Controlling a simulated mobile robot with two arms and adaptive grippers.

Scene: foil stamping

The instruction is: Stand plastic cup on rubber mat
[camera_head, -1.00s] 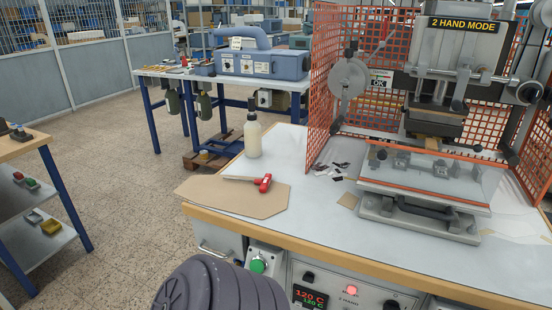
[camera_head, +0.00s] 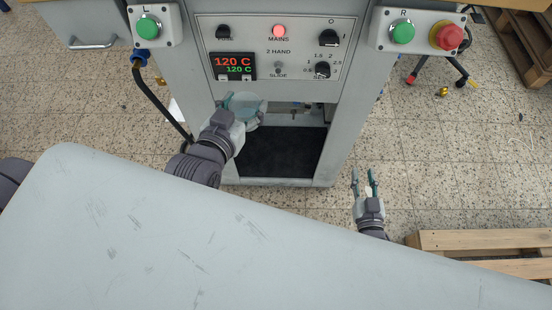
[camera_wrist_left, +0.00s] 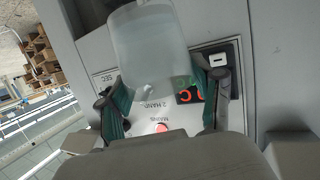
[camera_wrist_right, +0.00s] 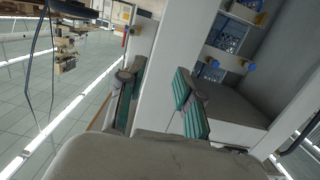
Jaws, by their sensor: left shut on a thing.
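A translucent pale plastic cup (camera_head: 246,103) is between the teal fingers of my left gripper (camera_head: 247,112), which is shut on it. In the left wrist view the cup (camera_wrist_left: 152,45) stands out between both fingers. My left gripper and the cup are in front of the machine's control panel, to the upper left of the black rubber mat (camera_head: 285,155). The mat lies in the low opening of the machine's base, and part of it is hidden. My right gripper (camera_head: 363,180) is open and empty, to the right of the machine; it also shows in the right wrist view (camera_wrist_right: 155,85).
The control panel (camera_head: 280,40) with knobs is above the opening. Button boxes with green buttons (camera_head: 149,27) stick out at both sides, the right one with a red button (camera_head: 447,36). A black cable (camera_head: 158,95) hangs at left. A wooden pallet (camera_head: 480,240) lies at lower right.

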